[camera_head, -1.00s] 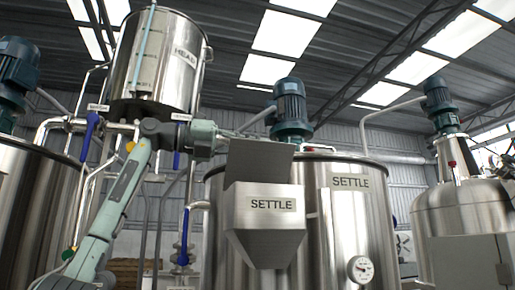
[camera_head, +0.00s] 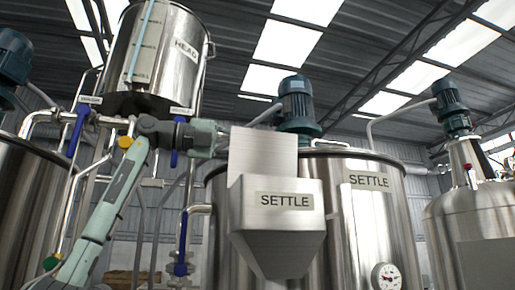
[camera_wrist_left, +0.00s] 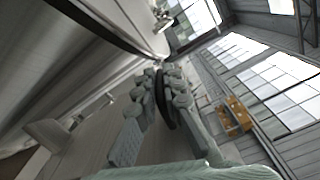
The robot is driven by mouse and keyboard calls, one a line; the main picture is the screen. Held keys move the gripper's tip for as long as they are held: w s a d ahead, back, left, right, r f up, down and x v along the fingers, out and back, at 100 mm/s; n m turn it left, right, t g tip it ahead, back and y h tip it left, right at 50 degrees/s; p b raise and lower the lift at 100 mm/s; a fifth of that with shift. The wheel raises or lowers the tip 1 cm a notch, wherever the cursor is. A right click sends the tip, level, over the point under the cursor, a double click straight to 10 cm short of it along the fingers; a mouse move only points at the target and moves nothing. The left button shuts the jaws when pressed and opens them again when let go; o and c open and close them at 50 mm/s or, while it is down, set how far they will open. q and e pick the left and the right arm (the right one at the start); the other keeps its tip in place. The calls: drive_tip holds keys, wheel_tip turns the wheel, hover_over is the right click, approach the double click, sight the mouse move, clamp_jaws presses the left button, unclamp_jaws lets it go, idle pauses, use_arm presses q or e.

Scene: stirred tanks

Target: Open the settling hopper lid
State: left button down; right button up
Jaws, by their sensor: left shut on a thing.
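The settling hopper (camera_head: 285,243) is a steel box with a tapered bottom and a SETTLE label, in front of the settling tank. Its lid (camera_head: 262,152) is a flat metal panel standing raised, roughly upright, above the hopper's top. My left gripper (camera_head: 223,140) is at the lid's left edge, its fingertips partly hidden there. In the left wrist view the fingers of my left gripper (camera_wrist_left: 158,105) are closed around a dark curved strip (camera_wrist_left: 164,98), which seems to be part of the lid. My right gripper is not in view.
The settling tank (camera_head: 375,225) with a motor (camera_head: 297,105) on top stands right behind the hopper. A HEAD tank (camera_head: 165,60) hangs at upper left above pipes and blue-handled valves (camera_head: 78,128). Another vessel (camera_head: 475,230) stands at the right.

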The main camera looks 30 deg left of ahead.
use_arm(q)
drive_tip(key=c, duration=1.6)
unclamp_jaws()
drive_tip(key=shift+c, duration=0.2)
drive_tip(key=v, duration=1.2)
